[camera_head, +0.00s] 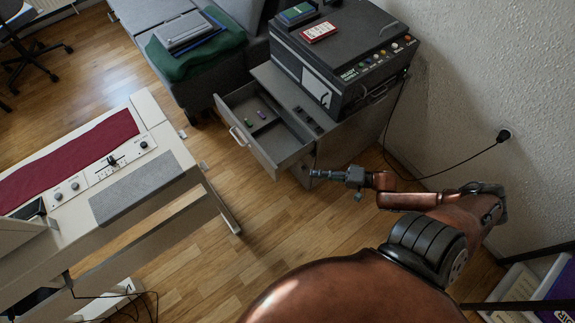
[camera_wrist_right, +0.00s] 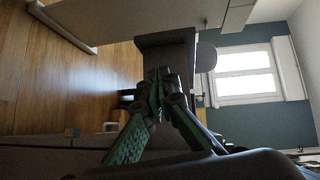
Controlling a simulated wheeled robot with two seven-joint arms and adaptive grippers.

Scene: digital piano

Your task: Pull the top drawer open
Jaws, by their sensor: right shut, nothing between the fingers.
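The top drawer (camera_head: 292,157) of the grey cabinet (camera_head: 352,136) stands pulled out in the head view, and its inside shows. Its light bar handle (camera_head: 238,136) is on the front panel, facing lower left. My right gripper (camera_head: 312,174) is shut and empty, to the right of the drawer's near side and away from the handle. In the right wrist view its fingertips (camera_wrist_right: 160,74) meet in front of a dark grey shape. I cannot tell whether the fingers touch the drawer. My left gripper is out of view.
A few small items (camera_head: 261,114) lie in the drawer. A black machine (camera_head: 342,60) sits on the cabinet, its cable running to a wall socket (camera_head: 504,135). A bench with a green cloth (camera_head: 196,52) stands behind; the digital piano (camera_head: 170,158) is at left. Wooden floor (camera_head: 262,213) is clear between.

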